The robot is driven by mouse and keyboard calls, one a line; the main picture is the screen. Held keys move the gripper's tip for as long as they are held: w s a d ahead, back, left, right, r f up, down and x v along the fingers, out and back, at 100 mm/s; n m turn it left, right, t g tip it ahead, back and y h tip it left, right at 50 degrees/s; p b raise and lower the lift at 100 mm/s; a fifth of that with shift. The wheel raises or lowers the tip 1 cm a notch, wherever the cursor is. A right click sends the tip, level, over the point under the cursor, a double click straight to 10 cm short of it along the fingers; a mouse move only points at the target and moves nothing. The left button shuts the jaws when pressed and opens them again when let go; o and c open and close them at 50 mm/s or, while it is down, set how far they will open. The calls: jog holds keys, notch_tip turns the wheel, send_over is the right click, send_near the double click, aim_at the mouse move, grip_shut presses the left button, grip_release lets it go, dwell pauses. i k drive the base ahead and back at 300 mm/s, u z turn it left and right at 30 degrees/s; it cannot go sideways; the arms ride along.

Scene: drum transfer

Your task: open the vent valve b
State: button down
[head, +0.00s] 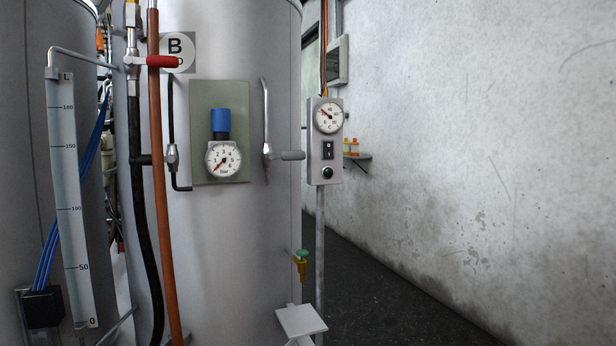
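A round sign with the letter B (177,50) is on the large grey drum (240,230). A valve with a red lever (164,62) sits just left of and below the sign. Its lever lies level, across the upright pipe and hose there. No label reading "vent" is legible, so I cannot tell for sure that this is vent valve b. A small tap with a green handle (302,254) is low on the drum's right side. My gripper is not in view.
A plate with a blue knob (221,121) and a bar gauge (223,160) is on the drum. A grey box (327,170) with a dial and switch stands at right. Black and orange hoses (160,215) hang at left. Dark floor (370,300) lies before the wall.

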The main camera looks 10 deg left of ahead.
aim_at(294, 155)
jog(key=k, duration=1.3)
jog(key=u, duration=0.65)
jog(key=i, duration=0.6)
jog(key=u, duration=0.45)
jog(key=i, duration=1.25)
jog(key=z, duration=0.7)
